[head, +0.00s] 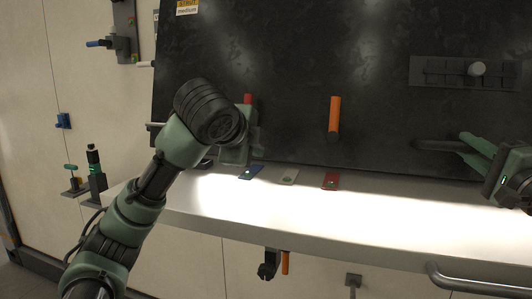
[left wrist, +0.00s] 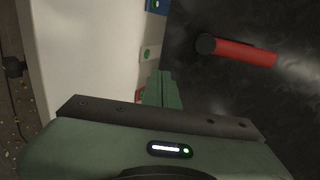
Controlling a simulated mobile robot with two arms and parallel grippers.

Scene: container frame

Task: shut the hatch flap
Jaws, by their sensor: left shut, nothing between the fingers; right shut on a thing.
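The large dark panel (head: 290,60), which looks like the hatch flap, stands tilted behind a white ledge. It carries a red handle (head: 247,98), an orange handle (head: 334,115) and a dark bar (head: 432,145) low on the right. My left gripper (head: 238,150) is shut and empty by the panel's lower left, partly hidden by my arm. In the left wrist view its closed fingers (left wrist: 163,90) are apart from the red handle (left wrist: 242,53). My right gripper (head: 470,143) is at the right, its green fingers shut at the dark bar's end; the exact contact is unclear.
The white ledge (head: 390,215) holds blue (head: 251,172), pale (head: 289,176) and red (head: 331,181) tags. A slotted plate with a pale knob (head: 477,69) is on the panel. A metal rail (head: 470,287) and a hanging orange-handled fitting (head: 285,262) are below the ledge.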

